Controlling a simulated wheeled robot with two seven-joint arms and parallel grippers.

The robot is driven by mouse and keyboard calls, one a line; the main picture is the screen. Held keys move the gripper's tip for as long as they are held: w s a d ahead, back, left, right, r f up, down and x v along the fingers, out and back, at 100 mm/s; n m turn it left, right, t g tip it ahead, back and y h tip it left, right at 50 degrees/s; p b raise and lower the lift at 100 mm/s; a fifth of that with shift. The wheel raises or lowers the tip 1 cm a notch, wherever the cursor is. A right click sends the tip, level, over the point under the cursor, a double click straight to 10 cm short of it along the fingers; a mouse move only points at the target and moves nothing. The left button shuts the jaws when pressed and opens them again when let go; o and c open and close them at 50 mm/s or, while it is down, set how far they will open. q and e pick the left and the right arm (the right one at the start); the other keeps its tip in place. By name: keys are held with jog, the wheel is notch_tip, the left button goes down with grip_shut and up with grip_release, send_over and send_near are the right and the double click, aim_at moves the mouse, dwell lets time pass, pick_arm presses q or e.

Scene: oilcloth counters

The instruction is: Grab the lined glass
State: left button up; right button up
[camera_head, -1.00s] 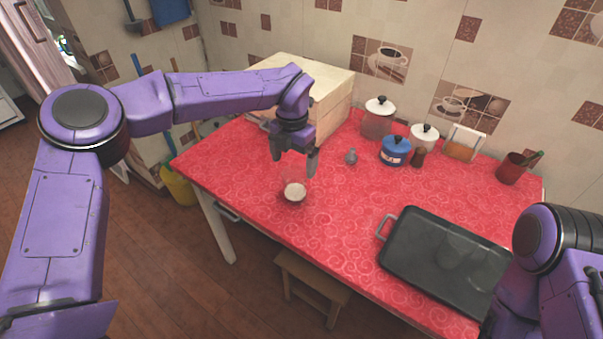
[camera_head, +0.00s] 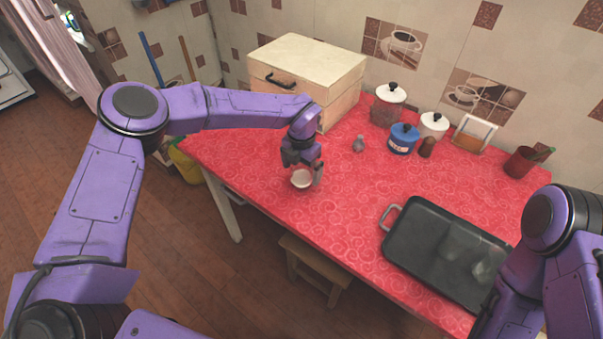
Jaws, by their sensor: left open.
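A small glass (camera_head: 301,180) with a whitish inside stands on the red tabletop near its front left edge. It is small in the camera_head view, and I cannot make out lines on it. My left gripper (camera_head: 303,170) points down at the glass with its jaws open. One finger is at the right side of the glass and the other is at its upper left. I cannot tell whether either finger touches it. My right arm shows at the lower right, but its gripper is out of view.
A wooden box (camera_head: 312,62) stands behind my left gripper. White-lidded jars (camera_head: 388,108), a blue pot (camera_head: 403,138) and a small grey item (camera_head: 359,144) stand at the back. A dark tray (camera_head: 440,250) lies at the right. A stool (camera_head: 318,262) is below the front edge.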

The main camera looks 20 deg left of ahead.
pick_arm(q)
jog(key=c, duration=1.1)
